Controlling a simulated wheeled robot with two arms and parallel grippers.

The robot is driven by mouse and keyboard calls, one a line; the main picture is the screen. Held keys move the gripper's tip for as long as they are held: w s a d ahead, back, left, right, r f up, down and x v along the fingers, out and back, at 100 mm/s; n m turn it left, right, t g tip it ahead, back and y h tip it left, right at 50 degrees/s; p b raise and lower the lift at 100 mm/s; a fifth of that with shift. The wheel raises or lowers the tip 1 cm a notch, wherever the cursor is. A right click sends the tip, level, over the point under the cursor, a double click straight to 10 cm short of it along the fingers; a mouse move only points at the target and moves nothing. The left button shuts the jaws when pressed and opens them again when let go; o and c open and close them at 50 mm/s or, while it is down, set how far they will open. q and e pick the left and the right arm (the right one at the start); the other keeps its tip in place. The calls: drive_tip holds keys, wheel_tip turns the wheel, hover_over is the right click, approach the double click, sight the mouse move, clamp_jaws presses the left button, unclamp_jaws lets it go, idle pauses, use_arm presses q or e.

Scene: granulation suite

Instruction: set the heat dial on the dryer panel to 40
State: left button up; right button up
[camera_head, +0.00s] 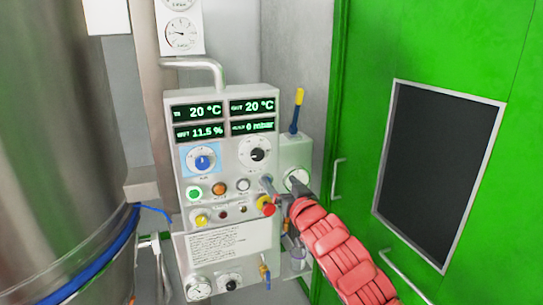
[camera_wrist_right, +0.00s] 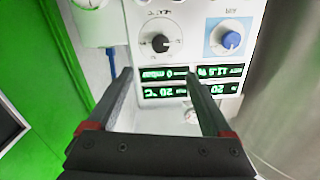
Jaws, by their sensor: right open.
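The white dryer panel (camera_head: 232,185) stands near the centre of the head view. It has a dial with a black knob (camera_head: 258,154) on a round white scale, below the green displays. This dial also shows in the wrist view (camera_wrist_right: 160,43), upside down. To its left is a blue-knob dial (camera_head: 202,161), also in the wrist view (camera_wrist_right: 230,40). The dial labels are too small to read, so I cannot tell by lettering which is heat. My right gripper (camera_head: 275,193) is open and empty, in front of the panel, below and right of the black knob. My left gripper is out of view.
Coloured buttons and a red stop knob (camera_head: 265,206) sit below the dials. A blue-and-yellow lever (camera_head: 296,112) rises at the panel's right. A steel vessel (camera_head: 55,140) stands at left and a green door (camera_head: 375,150) at right.

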sight(258, 156)
drive_tip(key=p+x, duration=0.6)
drive_tip(key=x, duration=0.8)
drive_tip(key=shift+w, duration=0.4)
drive_tip(key=shift+x, duration=0.95)
drive_tip(key=shift+w+a+f, duration=0.1)
drive_tip(key=shift+w+a, duration=0.05)
drive_tip(key=shift+a, duration=0.15)
clamp_jaws()
